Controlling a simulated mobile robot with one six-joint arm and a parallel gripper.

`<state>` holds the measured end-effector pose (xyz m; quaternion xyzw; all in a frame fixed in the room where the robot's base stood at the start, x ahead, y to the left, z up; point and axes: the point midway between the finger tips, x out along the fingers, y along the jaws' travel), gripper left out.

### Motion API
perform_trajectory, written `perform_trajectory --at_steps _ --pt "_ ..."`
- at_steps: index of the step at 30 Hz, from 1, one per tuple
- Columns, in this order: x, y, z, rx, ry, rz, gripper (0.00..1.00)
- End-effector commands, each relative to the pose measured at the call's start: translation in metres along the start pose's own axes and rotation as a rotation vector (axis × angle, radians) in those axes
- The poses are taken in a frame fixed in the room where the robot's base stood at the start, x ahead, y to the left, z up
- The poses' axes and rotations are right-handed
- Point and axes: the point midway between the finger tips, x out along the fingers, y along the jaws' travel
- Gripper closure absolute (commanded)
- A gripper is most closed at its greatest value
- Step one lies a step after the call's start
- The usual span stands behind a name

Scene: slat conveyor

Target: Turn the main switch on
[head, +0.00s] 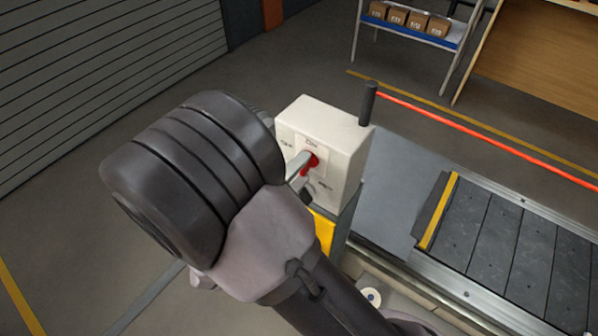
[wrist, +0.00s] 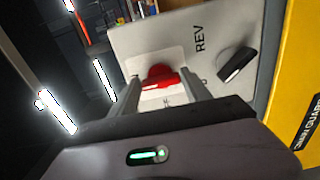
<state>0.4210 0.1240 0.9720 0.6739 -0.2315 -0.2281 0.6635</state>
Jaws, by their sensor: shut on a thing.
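The main switch is a red rotary handle (head: 310,161) on the front face of a pale control box (head: 340,125). In the wrist view the red handle (wrist: 162,79) sits on a light plate between my fingers. My gripper (head: 300,168) is at the box front, shut on the red handle; it also shows in the wrist view (wrist: 165,88). My arm hides part of the box's left side and its labels in the head view. The handle's exact angle is hard to tell.
A black selector knob (wrist: 236,65) near the label REV is beside the switch. A dark post (head: 368,103) stands at the box's corner. The slat conveyor (head: 500,250) lies to the right. A rack with cartons (head: 410,22) stands behind.

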Motion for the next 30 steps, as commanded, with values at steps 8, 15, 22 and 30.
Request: perform_trajectory --at_steps 8,15,22,30 --pt "0.0 -0.001 0.0 0.0 -0.001 0.0 0.24" --pt "0.0 0.0 0.0 0.0 -0.001 0.0 0.22" --pt "-0.002 0.0 0.0 0.0 0.0 0.0 0.22" --pt "-0.066 0.004 -0.002 -0.001 0.009 0.0 0.22"
